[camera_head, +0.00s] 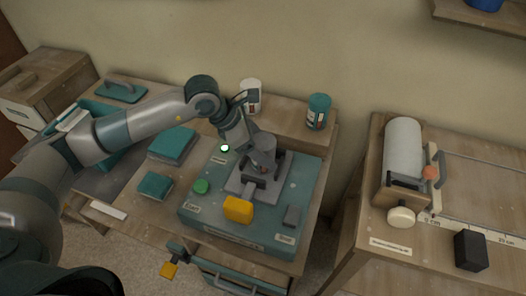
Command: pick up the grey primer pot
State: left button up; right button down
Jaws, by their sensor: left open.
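My left arm reaches in from the left, over a teal bench unit (222,222) on the wooden table. My left gripper (258,174) is open and points down at the unit's grey plate. A dark grey rounded shape (264,146) with a small reddish mark shows right at the gripper. It may be the grey primer pot, but gripper and shape overlap, so I cannot tell whether they touch. My right gripper is not in view.
A white can (251,96) and a teal can (318,111) stand on the back ledge. A yellow block (238,209), a green button (201,186) and a small grey block (292,215) surround the plate. A white roller (403,150) sits on the right table.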

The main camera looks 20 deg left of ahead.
aim_at(268, 141)
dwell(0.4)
pick_arm(q)
jog(key=c, duration=1.5)
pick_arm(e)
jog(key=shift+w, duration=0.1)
pick_arm(q)
jog(key=shift+r, duration=0.2)
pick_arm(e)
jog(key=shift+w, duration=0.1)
